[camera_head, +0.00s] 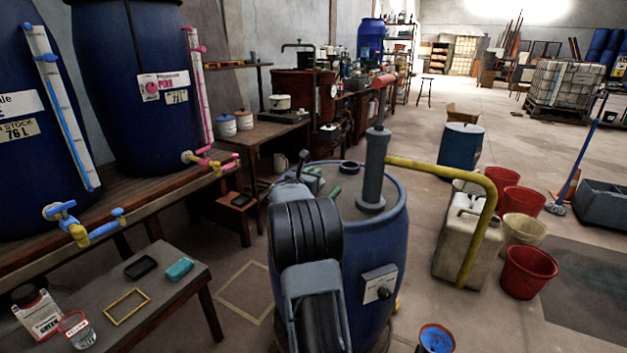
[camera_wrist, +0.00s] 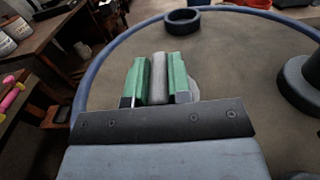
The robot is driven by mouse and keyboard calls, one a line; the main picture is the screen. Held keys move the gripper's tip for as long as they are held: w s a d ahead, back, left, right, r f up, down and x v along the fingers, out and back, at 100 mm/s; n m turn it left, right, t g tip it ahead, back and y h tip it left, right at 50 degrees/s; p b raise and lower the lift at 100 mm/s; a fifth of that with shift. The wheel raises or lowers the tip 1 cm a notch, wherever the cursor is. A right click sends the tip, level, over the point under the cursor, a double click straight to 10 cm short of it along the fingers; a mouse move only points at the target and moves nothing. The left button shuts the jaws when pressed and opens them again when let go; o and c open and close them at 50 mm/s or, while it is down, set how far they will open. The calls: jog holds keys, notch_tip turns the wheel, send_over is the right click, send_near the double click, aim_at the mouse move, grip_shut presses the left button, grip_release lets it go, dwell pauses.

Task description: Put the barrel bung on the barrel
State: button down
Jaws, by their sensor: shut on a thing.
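The blue barrel (camera_head: 388,255) stands in front of me with a grey-brown top. In the wrist view its blue rim (camera_wrist: 92,75) curves around the top. A dark ring (camera_head: 349,167) stands on the barrel top near the far rim; it also shows in the wrist view (camera_wrist: 184,21). My gripper (camera_wrist: 159,80) has green fingers and is shut on a grey upright piece, apparently the grip of the barrel bung (camera_wrist: 159,72). A paler grey round edge shows below the right finger. My gripper is over the barrel top, nearer me than the ring. Whether the bung touches the top I cannot tell.
A grey pump column (camera_head: 375,165) rises from the barrel top to the right, with a yellow pipe (camera_head: 445,172) running to a pale canister (camera_head: 462,243). Red buckets (camera_head: 528,272) stand right. A low table (camera_head: 165,300) is at the left. Open floor lies behind.

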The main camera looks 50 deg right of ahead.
jog(key=shift+f, duration=0.4)
jog(key=shift+f, duration=0.3)
jog(key=c, duration=1.1)
grip_release()
jog(key=shift+o, duration=0.2)
jog(key=shift+r, duration=0.1)
